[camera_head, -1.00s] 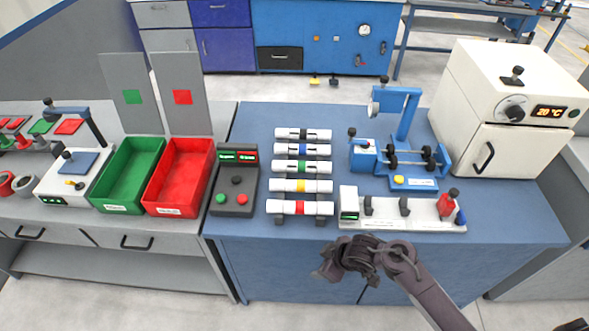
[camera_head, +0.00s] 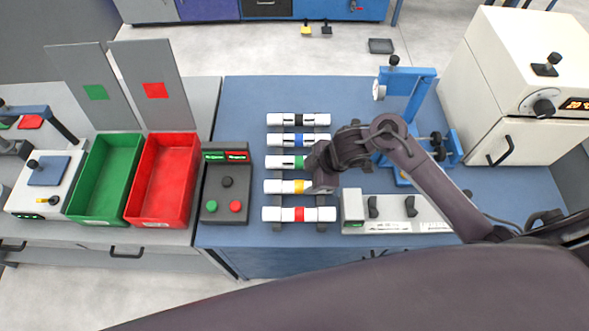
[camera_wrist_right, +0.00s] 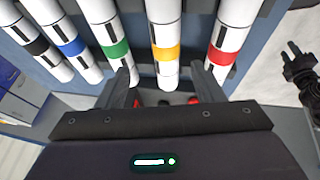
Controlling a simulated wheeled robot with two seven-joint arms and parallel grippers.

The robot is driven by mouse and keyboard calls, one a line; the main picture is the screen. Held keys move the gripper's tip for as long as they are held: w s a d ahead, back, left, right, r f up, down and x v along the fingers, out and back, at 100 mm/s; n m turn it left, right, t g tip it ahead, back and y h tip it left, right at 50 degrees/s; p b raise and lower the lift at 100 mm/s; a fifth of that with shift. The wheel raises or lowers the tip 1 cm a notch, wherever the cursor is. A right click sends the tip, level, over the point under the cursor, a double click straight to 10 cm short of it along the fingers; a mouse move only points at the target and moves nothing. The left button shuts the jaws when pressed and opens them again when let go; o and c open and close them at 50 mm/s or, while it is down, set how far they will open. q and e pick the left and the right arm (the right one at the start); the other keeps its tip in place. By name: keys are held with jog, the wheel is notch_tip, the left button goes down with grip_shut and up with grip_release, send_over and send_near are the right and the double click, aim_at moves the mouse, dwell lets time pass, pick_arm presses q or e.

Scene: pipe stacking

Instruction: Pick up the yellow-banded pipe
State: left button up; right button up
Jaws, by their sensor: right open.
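The yellow-banded pipe (camera_head: 275,186) lies on the rack in the head view, second from the front. Its right part is covered by my right gripper (camera_head: 314,180), which hangs over it. In the right wrist view the right gripper (camera_wrist_right: 165,78) is open, with one finger on each side of the yellow-banded pipe (camera_wrist_right: 166,50). The fingers look apart from the pipe; their height against it is hard to judge. A dark gripper shape (camera_wrist_right: 301,76) at the right of the wrist view looks like my left one, its jaws unclear.
The red-banded pipe (camera_head: 272,214) and green-banded pipe (camera_head: 280,162) lie close on either side. Blue-banded (camera_head: 281,140) and black-banded (camera_head: 283,119) pipes lie behind. A button box (camera_head: 227,195) stands left of the rack, a white fixture (camera_head: 352,211) to the right.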

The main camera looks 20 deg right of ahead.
aim_at(301, 185)
jog(key=shift+a+f, duration=0.15)
jog(key=shift+f, duration=0.3)
jog(key=shift+s+a+f, duration=0.1)
jog(key=shift+a+f, duration=0.2)
jog(key=shift+f, duration=0.25)
jog(key=shift+s+a+f, duration=0.1)
jog(key=shift+a+f, duration=0.15)
jog(key=shift+f, duration=0.3)
jog(key=x, duration=0.2)
jog(key=shift+w+f, duration=0.3)
jog(key=shift+f, duration=0.1)
jog(key=shift+w+a+f, duration=0.1)
jog(key=shift+w+f, duration=0.1)
jog(key=shift+f, duration=0.3)
jog(key=c, duration=0.6)
pick_arm(q)
jog(key=s, duration=0.2)
jog(key=shift+s+a, duration=0.1)
jog(key=shift+s, duration=0.25)
pick_arm(e)
jog(key=c, duration=0.5)
